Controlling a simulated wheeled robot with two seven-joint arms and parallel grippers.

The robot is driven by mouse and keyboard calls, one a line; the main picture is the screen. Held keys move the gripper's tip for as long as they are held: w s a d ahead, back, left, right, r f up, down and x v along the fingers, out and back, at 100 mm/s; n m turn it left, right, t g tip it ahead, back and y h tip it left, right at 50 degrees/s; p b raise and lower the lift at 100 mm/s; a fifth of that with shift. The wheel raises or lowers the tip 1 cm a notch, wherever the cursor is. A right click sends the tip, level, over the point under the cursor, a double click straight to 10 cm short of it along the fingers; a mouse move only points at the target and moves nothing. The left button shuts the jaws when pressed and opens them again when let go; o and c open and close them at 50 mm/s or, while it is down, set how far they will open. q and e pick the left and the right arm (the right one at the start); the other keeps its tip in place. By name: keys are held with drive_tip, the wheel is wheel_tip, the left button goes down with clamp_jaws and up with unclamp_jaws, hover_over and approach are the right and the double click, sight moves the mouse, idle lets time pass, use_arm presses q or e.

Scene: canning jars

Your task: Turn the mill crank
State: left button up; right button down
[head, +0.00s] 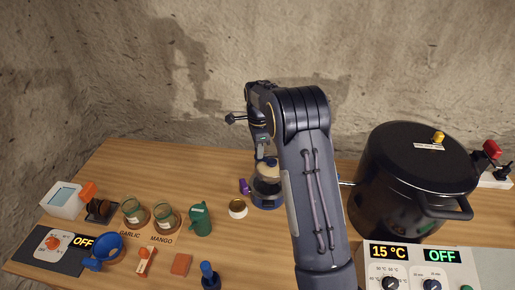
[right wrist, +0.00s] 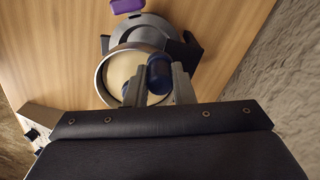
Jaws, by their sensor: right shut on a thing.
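The mill (head: 267,190) stands on the wooden table near the middle, with a dark blue and grey body and a round cream top. My right arm comes down over it and hides part of it in the head view. In the right wrist view the cream top (right wrist: 118,72) and grey base of the mill (right wrist: 144,30) show. My right gripper (right wrist: 159,82) is shut on the dark blue crank knob (right wrist: 158,74), which sits between its fingers at the edge of the cream top. The rest of the crank is largely hidden. My left gripper is not in view.
A large black pot (head: 400,190) stands close to the right of my arm. Left of the mill are a lid (head: 238,208), a green can (head: 200,221), two jars and a blue funnel (head: 107,246). A purple item (head: 244,186) lies beside the mill. The table behind is clear.

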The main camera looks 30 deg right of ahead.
drive_tip(key=shift+w+d+m, duration=0.15)
drive_tip(key=shift+d+m, duration=0.05)
drive_tip(key=shift+m, duration=0.2)
drive_tip(key=c, duration=1.2)
unclamp_jaws()
drive_tip(key=shift+c, duration=0.2)
wheel_tip(320, 180, up, 7)
drive_tip(key=shift+f+b, duration=0.15)
drive_tip(key=shift+b, duration=0.4)
drive_tip(key=shift+r, duration=0.55)
